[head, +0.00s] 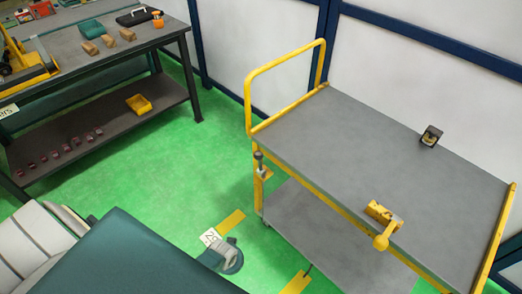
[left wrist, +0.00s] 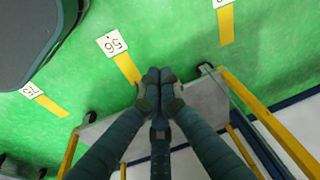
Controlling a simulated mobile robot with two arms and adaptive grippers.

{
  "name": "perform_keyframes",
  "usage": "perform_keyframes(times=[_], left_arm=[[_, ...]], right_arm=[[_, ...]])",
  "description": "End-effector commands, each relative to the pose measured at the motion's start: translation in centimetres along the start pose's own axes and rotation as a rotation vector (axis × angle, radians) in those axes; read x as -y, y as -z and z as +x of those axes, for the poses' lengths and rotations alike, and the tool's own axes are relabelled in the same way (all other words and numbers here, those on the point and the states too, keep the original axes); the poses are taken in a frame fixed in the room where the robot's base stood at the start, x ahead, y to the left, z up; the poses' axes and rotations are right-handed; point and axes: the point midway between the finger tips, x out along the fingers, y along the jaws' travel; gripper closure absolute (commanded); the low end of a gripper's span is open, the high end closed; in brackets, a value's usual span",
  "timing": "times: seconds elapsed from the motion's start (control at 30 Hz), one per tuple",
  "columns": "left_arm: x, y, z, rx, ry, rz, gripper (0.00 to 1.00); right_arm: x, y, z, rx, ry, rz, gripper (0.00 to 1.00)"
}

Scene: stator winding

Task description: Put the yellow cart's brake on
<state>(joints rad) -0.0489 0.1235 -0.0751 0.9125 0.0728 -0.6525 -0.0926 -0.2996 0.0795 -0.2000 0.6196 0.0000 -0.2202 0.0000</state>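The yellow cart (head: 345,150) stands at the right of the head view, with a yellow push handle (head: 283,72) at its left end. A lever with a dark knob (head: 258,156) stands upright on a yellow bracket at its near left corner post; it looks like the brake lever. In the left wrist view, the cart's lower shelf (left wrist: 205,101) and yellow frame show beyond the fingers. My left gripper (left wrist: 159,76) has its fingertips together, with nothing seen between them. Part of it seems to show low in the head view, left of the cart, apart from the lever. My right gripper is out of view.
On the cart top lie a yellow tool (head: 383,212) and a small dark block (head: 431,135). A dark workbench (head: 110,60) stands at the left. Yellow floor strips (head: 230,222) lie near the cart. Green floor between bench and cart is clear.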

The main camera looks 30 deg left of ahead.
Motion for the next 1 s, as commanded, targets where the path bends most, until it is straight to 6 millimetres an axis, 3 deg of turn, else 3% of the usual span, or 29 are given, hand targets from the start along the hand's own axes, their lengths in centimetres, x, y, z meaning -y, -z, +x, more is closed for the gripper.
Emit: perform_keyframes(times=[0.03, 0.2, 0.3, 0.4, 0.5, 0.6, 0.8, 1.0], left_arm=[[1.7, 5.0, -0.7, -0.035, 0.008, -0.015, 1.0], [6.5, 18.2, -7.0, -0.114, 0.009, -0.05, 1.0], [9.0, 24.5, -12.3, -0.164, -0.002, -0.062, 1.0], [11.0, 29.2, -18.0, -0.212, -0.015, -0.063, 1.0], [12.6, 32.4, -23.5, -0.258, -0.029, -0.058, 1.0], [13.9, 34.8, -27.6, -0.289, -0.048, -0.058, 1.0], [15.5, 38.2, -31.0, -0.325, -0.09, -0.069, 1.0], [15.9, 39.2, -32.0, -0.339, -0.105, -0.071, 1.0]], right_arm=[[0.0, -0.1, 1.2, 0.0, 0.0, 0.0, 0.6], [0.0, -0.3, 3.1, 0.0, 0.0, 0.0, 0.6], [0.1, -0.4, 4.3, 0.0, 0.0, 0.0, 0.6], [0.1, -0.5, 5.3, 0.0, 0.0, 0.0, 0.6], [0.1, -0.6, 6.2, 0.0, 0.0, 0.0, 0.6], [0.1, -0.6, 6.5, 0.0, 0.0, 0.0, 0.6], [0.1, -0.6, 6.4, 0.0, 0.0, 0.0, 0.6], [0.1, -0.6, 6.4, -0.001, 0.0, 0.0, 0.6]])
